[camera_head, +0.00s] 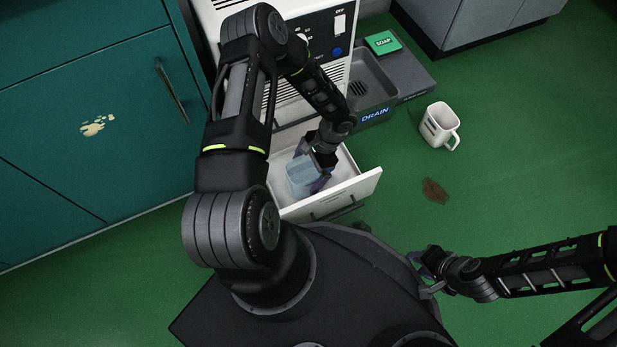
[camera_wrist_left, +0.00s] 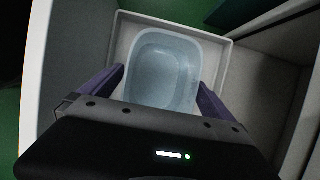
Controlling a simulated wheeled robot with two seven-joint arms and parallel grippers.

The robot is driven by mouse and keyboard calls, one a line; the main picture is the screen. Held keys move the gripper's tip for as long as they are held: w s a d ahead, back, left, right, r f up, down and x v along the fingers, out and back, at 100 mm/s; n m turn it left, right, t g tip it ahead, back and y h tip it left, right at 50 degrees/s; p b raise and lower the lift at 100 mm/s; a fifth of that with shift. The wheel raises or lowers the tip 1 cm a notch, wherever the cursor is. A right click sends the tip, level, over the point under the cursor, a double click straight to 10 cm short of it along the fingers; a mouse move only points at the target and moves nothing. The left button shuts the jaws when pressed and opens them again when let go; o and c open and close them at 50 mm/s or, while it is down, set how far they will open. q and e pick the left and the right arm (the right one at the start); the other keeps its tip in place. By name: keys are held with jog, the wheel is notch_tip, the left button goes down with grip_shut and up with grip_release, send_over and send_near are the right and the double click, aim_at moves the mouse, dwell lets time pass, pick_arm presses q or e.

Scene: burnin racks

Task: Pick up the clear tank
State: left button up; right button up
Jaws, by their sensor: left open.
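The clear tank (camera_head: 300,176) is a pale blue, see-through tub sitting inside an open white drawer (camera_head: 362,186) at the foot of the white machine. It also shows in the left wrist view (camera_wrist_left: 160,75), open side toward the camera. My left gripper (camera_head: 316,172) reaches down into the drawer at the tank. In the left wrist view its purple fingers (camera_wrist_left: 158,92) are open, one on each side of the tank's near part. I cannot tell whether they touch it. My right gripper (camera_head: 422,268) is at the lower right, away from the drawer; its opening is unclear.
The white machine (camera_head: 340,70) with a control panel stands behind the drawer. A grey drain basin (camera_head: 378,88) with a green soap block (camera_head: 382,42) is beside it. A white mug (camera_head: 438,126) lies on the green floor near a brown stain (camera_head: 435,191). Teal cabinets (camera_head: 90,130) stand left.

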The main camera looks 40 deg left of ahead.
pick_arm(q)
jog(key=shift+x, duration=0.95)
jog(key=shift+r, duration=0.1)
jog(key=c, duration=2.1)
